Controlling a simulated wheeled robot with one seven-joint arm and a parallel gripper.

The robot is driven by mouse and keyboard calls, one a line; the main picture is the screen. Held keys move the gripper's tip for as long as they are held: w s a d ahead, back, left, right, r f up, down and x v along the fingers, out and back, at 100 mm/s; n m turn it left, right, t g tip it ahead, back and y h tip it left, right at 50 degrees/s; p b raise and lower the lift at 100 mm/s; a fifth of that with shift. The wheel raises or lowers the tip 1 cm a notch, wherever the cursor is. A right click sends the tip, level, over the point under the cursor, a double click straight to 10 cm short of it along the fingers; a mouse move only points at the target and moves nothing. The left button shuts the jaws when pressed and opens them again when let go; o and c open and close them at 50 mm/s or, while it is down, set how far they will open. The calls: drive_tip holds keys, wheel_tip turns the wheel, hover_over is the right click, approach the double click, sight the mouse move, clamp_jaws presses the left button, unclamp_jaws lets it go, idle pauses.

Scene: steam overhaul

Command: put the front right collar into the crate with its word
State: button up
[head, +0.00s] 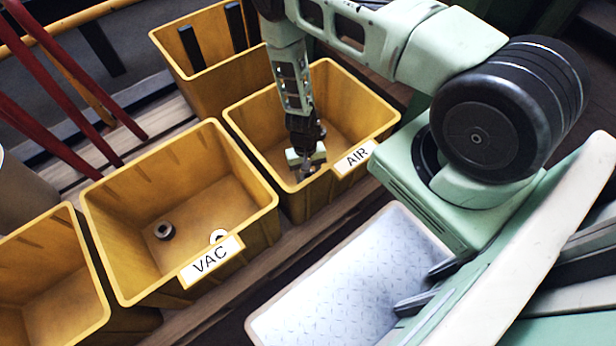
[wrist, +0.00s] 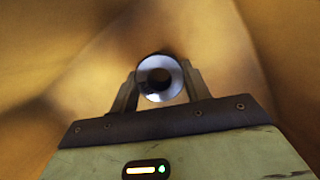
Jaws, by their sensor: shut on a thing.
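My gripper (head: 305,172) reaches down inside the yellow crate labelled AIR (head: 245,125) in the head view. In the wrist view my gripper (wrist: 159,85) is shut on a shiny metal collar (wrist: 147,91), a ring with a hole through its middle. The collar sits between the two fingers, with the tan crate walls around it. Whether the collar touches the crate floor I cannot tell. In the head view the gripper's end mostly hides the collar.
The crate labelled VAC (head: 97,220) stands to the left, with a dark collar (head: 165,231) and a pale ring (head: 218,236) inside. Another yellow crate (head: 95,285) is at the far left, and one with dark uprights (head: 170,60) stands behind. A metal plate (head: 350,285) lies in front.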

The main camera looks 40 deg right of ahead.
drive_tip(key=shift+f, duration=0.35)
drive_tip(key=shift+f, duration=0.25)
drive_tip(key=o, duration=1.3)
drive_tip(key=p+v, duration=0.3)
drive_tip(key=v, duration=0.9)
drive_tip(key=shift+r+p, duration=0.4)
